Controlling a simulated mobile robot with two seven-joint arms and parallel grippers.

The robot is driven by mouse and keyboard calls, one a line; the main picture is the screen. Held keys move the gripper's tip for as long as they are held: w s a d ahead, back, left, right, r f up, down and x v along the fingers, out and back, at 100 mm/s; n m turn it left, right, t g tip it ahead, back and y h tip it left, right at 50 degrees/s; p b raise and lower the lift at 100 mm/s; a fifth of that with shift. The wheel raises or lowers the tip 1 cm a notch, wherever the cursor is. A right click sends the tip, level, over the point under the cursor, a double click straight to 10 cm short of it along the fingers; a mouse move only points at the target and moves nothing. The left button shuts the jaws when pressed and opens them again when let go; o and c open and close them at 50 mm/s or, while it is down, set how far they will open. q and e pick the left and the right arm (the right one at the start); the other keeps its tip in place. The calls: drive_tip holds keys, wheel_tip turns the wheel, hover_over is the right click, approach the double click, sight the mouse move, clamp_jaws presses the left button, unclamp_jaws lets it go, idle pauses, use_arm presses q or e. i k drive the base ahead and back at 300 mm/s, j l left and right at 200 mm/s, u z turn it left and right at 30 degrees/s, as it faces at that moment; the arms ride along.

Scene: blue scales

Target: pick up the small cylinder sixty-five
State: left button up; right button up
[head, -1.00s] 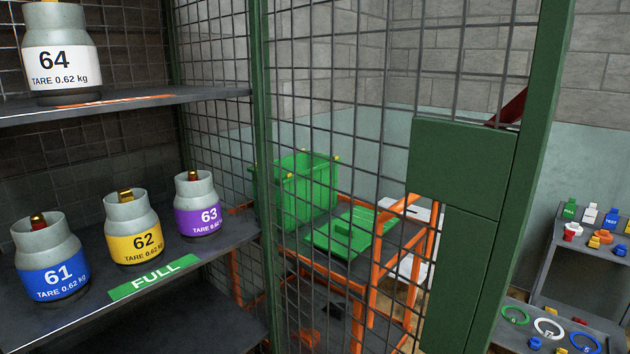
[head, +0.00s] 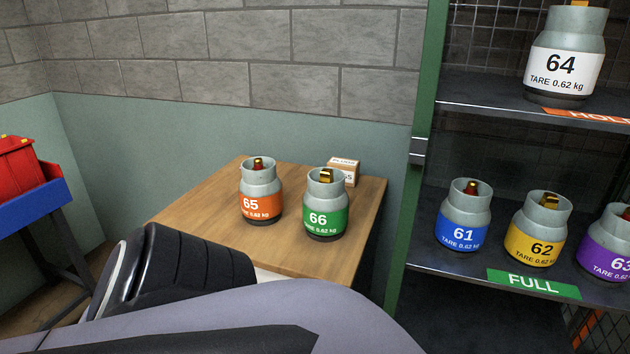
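The small cylinder sixty-five (head: 261,192) is grey with an orange band marked 65 and a brass and red valve on top. It stands upright on a wooden table (head: 205,212) in the head view, left of cylinder 66 (head: 325,205), which has a green band. The two stand close together with a narrow gap. One of my arms crosses the bottom of the view in front of the table. Neither gripper is in view, and nothing is seen holding cylinder 65.
A small cardboard box (head: 344,172) sits behind cylinder 66. A green-framed cage (head: 420,150) to the right holds cylinders 61 (head: 463,216), 62 (head: 537,230), 63 (head: 611,243) and 64 (head: 565,58). A red bin (head: 22,163) stands on a blue rack at left. The table's left part is clear.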

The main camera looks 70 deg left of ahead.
sight(260, 189)
drive_tip(key=u, duration=2.5)
drive_tip(key=i+j+z, duration=0.1)
drive_tip(key=z, duration=0.35)
drive_tip(key=j+z, duration=0.2)
drive_tip(key=z, duration=0.25)
drive_tip(key=j+z, duration=0.45)
drive_tip(key=j, duration=0.3)
drive_tip(key=j+z, duration=0.15)
drive_tip(key=j, duration=0.6)
drive_tip(key=k+j+z, duration=0.1)
drive_tip(key=j, duration=0.7)
